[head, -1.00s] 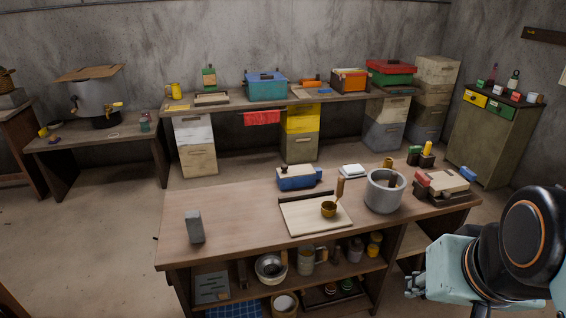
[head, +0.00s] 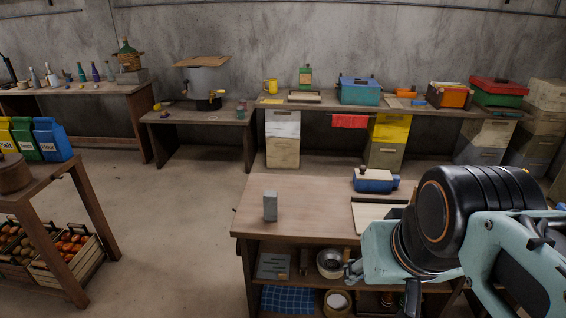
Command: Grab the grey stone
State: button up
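The grey stone (head: 270,206) is a small upright rectangular block. It stands near the left end of the wooden workbench (head: 310,200) in the head view. My gripper (head: 352,272) shows only in part, at the left end of my arm, to the right of the stone and lower in the picture. It is apart from the stone, in front of the bench's shelf. The fingers are small and partly hidden by my arm, so I cannot tell whether they are open or shut.
A blue box-like tool (head: 374,182) and a pale board (head: 372,218) lie on the bench right of the stone. The bench top around the stone is clear. A side table with bags (head: 52,140) stands at the left, with crates of produce (head: 75,252) below. Open floor lies between.

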aim_at(270, 197)
jog(key=u, duration=0.45)
jog(key=i+l+u, duration=0.1)
jog(key=i+u, duration=0.2)
jog(key=i, duration=0.15)
jog(key=i+l+u, duration=0.25)
jog(key=i, duration=0.2)
jog(key=j, duration=0.05)
